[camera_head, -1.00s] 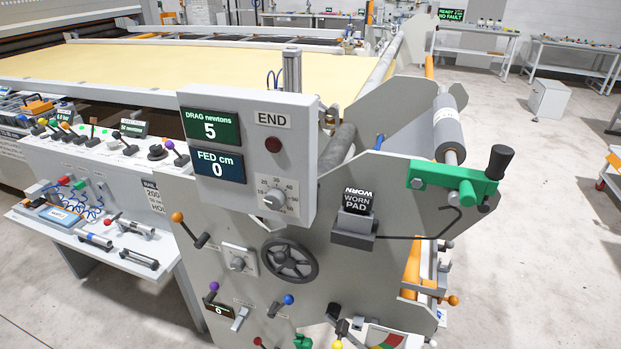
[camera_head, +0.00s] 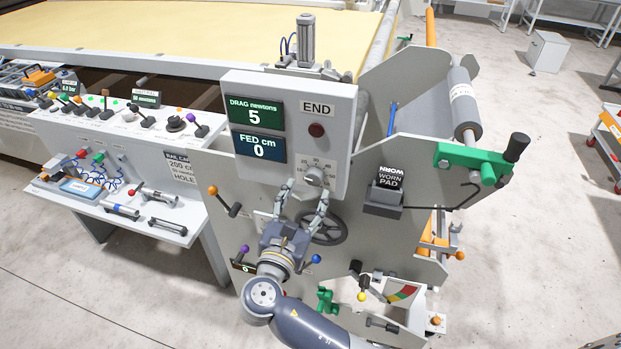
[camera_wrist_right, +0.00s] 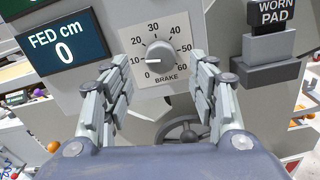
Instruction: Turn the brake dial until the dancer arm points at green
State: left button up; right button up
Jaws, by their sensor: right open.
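The brake dial (camera_head: 315,176) is a grey knob on the light grey control box. In the right wrist view the brake dial (camera_wrist_right: 160,56) shows a scale from 0 to 60, and its pointer seems to lie near 10. My right gripper (camera_head: 305,193) is open just below and in front of the dial. In the wrist view its fingers (camera_wrist_right: 158,80) stand apart on either side of the dial, not visibly touching it. A red, yellow and green scale (camera_head: 404,293) shows low on the frame; I cannot tell where the dancer arm points. My left gripper is out of view.
The box's displays (camera_head: 257,130) read drag 5 newtons and fed 0 cm. A black handwheel (camera_head: 331,231) sits behind my right gripper. A worn pad block (camera_head: 385,192) and a green crank (camera_head: 475,165) are to the right. Several ball-ended levers surround my wrist.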

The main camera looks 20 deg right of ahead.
aim_at(313, 181)
jog(key=p+x, duration=0.1)
jog(key=x, duration=0.4)
jog(key=shift+s, duration=0.1)
jog(key=c, duration=1.1)
